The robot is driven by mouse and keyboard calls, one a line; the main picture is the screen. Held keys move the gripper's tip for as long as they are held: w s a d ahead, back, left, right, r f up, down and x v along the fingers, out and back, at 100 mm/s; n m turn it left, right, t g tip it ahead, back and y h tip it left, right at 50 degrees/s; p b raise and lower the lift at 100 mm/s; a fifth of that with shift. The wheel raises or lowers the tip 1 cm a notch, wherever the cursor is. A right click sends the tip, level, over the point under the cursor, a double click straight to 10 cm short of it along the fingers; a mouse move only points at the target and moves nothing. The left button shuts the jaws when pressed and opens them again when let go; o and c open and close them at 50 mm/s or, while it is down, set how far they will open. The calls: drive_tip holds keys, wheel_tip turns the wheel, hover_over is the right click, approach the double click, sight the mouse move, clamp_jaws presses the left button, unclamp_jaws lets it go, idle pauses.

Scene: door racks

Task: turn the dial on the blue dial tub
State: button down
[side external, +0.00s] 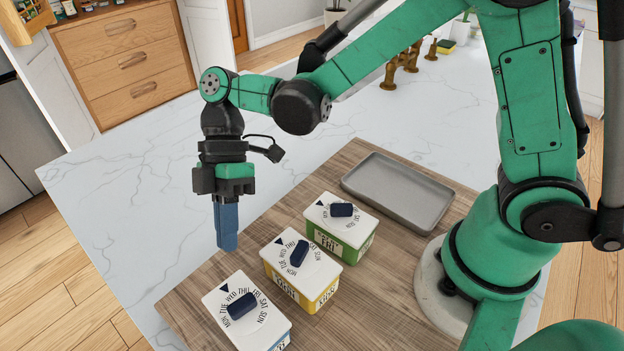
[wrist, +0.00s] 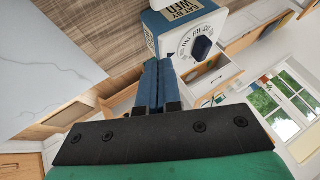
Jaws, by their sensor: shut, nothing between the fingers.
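The blue dial tub (side external: 262,338) stands at the front of the wooden board, with a white lid, a ring of day names and a dark blue dial knob (side external: 241,306). In the wrist view the tub (wrist: 160,40) is ahead of the fingers, with "EAT BY WED" on its side and its knob (wrist: 203,47) visible. My gripper (side external: 228,246) points down with its blue fingers together and empty. It hangs above the board's left edge, apart from the tubs. In the wrist view the shut fingers (wrist: 155,65) show below the tub.
A yellow tub (side external: 327,296) and a green tub (side external: 362,250) stand in a row behind the blue one, each with a dark knob. A grey tray (side external: 440,222) lies on the wooden board (side external: 180,308) at the back right. The white marble counter (side external: 110,185) is clear at the left.

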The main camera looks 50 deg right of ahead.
sight(251, 285)
drive_tip(key=shift+x, duration=1.05)
drive_tip(key=s, duration=0.2)
drive_tip(key=shift+s+a+r, duration=0.15)
drive_tip(key=shift+s+a, duration=0.05)
drive_tip(key=shift+s, duration=0.1)
drive_tip(key=shift+s+a, duration=0.1)
drive_tip(key=shift+s, duration=0.55)
drive_tip(key=shift+s, duration=0.1)
drive_tip(key=shift+s+m, duration=0.3)
drive_tip(key=shift+s, duration=0.05)
drive_tip(key=shift+w+a, duration=0.15)
